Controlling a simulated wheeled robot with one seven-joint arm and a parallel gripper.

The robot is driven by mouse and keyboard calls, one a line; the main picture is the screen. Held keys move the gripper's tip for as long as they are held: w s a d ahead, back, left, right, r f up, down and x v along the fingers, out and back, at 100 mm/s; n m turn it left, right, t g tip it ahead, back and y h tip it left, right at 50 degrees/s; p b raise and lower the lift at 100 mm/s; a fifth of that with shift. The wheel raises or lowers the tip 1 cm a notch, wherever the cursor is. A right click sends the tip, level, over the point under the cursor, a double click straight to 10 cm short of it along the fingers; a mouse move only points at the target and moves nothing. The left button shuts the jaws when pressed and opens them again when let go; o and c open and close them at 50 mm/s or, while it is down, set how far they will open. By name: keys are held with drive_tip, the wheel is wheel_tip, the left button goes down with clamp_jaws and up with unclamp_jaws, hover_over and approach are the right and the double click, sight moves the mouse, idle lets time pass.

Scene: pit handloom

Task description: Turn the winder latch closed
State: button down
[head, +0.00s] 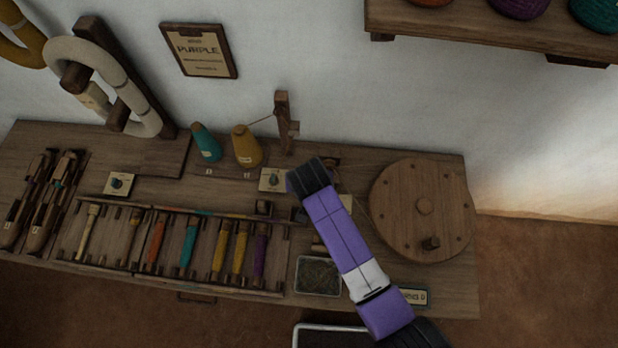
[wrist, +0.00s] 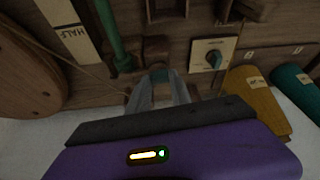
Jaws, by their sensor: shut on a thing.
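In the wrist view my gripper (wrist: 161,76) points down at the bench. Its pale fingers are closed together at a small brown wooden piece (wrist: 155,50), which looks like the winder latch. The fingertips hide part of it, and its exact angle is hard to tell. A green rod (wrist: 109,36) of the winder ends just left of it. The large round winder wheel (head: 424,208) stands at the bench's right end. It also shows at the left of the wrist view (wrist: 30,70). In the head view my arm covers the gripper and latch.
A teal dial (wrist: 213,60) on a card sits right of my fingers. Yellow (head: 246,148) and teal (head: 206,143) cones stand behind it, near a wooden post (head: 284,122). A rack of coloured bobbins (head: 190,243) and a metal-rimmed tray (head: 318,276) lie to the front.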

drive_tip(key=shift+m, duration=0.7)
drive_tip(key=shift+h, duration=0.3)
drive_tip(key=c, duration=1.2)
unclamp_jaws()
drive_tip(key=shift+o, duration=0.2)
drive_tip(key=shift+r, duration=0.1)
drive_tip(key=v, duration=0.7)
drive_tip(key=shift+r, duration=0.35)
drive_tip(key=shift+s, duration=0.15)
